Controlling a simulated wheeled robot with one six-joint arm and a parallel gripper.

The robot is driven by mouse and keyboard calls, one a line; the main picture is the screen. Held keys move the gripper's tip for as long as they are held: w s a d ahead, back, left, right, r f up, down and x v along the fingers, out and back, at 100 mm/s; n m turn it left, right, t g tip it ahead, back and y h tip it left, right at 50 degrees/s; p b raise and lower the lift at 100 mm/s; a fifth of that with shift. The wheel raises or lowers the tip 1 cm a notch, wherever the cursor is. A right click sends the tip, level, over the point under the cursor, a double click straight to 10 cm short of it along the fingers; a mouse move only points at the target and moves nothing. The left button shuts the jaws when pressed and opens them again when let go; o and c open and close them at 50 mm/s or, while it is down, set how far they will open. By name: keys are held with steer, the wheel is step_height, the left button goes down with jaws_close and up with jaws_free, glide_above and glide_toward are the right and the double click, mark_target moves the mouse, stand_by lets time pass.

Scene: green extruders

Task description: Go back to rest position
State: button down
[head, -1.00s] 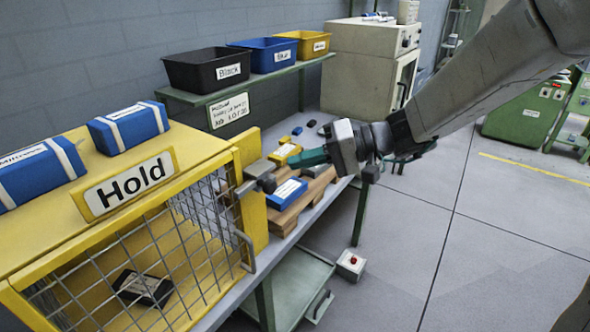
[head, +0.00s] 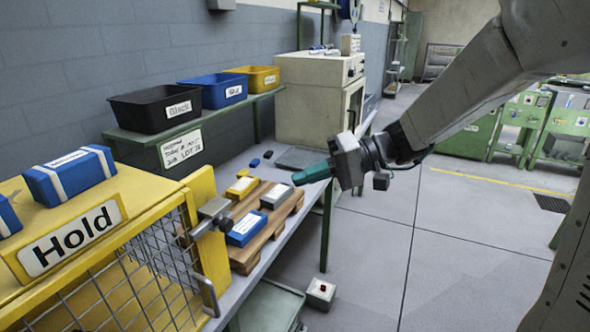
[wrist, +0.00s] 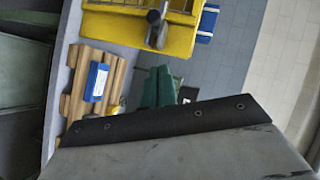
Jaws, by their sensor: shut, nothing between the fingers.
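My gripper (head: 313,173) has green fingers that are closed together with nothing between them. In the head view it hangs in the air to the right of the wooden pallet (head: 240,262), above and in front of the bench. In the wrist view the green fingers (wrist: 160,88) show beside the pallet (wrist: 78,85). My arm reaches in from the upper right. On the pallet lie a blue block (head: 246,229), a grey block (head: 276,196) and a yellow block (head: 242,186).
The yellow Hold cage (head: 205,215) with its latch stands at the left. Black (head: 157,106), blue (head: 222,91) and yellow (head: 256,78) bins sit on a shelf. A beige cabinet (head: 312,100) stands behind. Open floor (head: 440,240) is at right.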

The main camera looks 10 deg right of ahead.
steer(key=s+d+f+m+g+h, duration=0.2)
steer(key=s+f+h, duration=0.15)
steer(key=s, duration=0.35)
steer(key=s+d+f+m+g+h, duration=0.1)
steer(key=s+d+f+h, duration=0.1)
steer(key=s+d+h, duration=0.3)
steer(key=s+d+r+t+h, duration=0.3)
steer(key=s+d+h, duration=0.3)
steer(key=s, duration=0.5)
steer(key=shift+s, duration=0.25)
steer(key=shift+d, duration=0.1)
